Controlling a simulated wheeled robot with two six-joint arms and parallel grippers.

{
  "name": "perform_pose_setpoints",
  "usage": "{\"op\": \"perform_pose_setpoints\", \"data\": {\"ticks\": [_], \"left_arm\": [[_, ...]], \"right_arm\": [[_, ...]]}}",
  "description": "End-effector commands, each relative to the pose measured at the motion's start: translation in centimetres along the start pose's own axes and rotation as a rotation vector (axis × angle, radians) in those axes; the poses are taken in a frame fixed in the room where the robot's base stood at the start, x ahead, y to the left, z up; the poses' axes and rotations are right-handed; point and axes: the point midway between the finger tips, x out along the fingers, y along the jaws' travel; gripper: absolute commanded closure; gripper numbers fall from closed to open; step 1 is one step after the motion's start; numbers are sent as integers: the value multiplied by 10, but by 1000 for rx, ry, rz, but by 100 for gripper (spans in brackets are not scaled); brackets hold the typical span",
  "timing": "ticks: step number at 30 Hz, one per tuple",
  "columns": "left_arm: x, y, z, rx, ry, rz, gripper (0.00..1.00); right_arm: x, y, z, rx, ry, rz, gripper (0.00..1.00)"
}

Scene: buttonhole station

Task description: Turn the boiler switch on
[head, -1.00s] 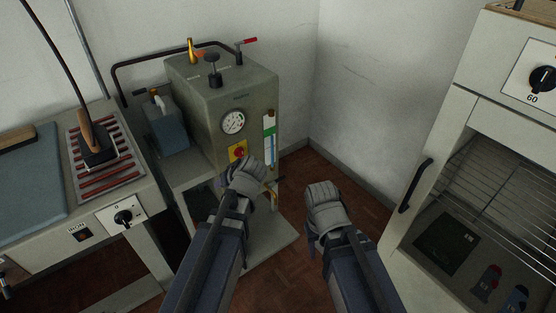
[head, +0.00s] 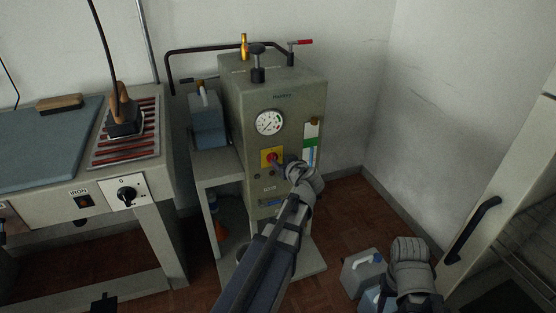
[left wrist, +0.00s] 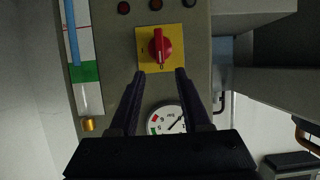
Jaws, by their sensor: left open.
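The boiler switch is a red rotary knob (head: 272,157) on a yellow plate, on the front of the grey-green boiler (head: 275,89). In the left wrist view, which shows the panel upside down, the knob (left wrist: 160,45) has its grip in line with the 0 mark; another mark is at the plate's left. My left gripper (head: 287,168) is in front of the panel, just right of the switch in the head view. Its open fingers (left wrist: 160,74) point at the knob, one to each side, with nothing between them. My right gripper (head: 408,267) is low at the right; its fingers are hidden.
A pressure gauge (head: 269,122) and a level glass (head: 311,145) are near the switch. A blue-grey container (head: 207,121) stands left of the boiler. The ironing table (head: 77,207) is further left. Canisters (head: 362,271) stand on the floor near my right gripper. A cabinet handle (head: 473,228) is at the right.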

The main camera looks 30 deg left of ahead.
Motion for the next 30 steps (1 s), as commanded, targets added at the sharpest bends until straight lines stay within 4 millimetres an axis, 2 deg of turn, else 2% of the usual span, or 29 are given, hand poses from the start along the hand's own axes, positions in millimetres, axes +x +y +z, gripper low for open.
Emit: {"op": "perform_pose_setpoints", "data": {"ticks": [12,22,30], "left_arm": [[62,1,2,1,-1,-1,52],[66,0,0,1,0,0,52],[66,0,0,1,0,0,83]], "right_arm": [[25,-2,-2,-1,0,4,50],[25,-1,-2,-1,0,5,50],[25,-1,-2,-1,0,5,50]]}}
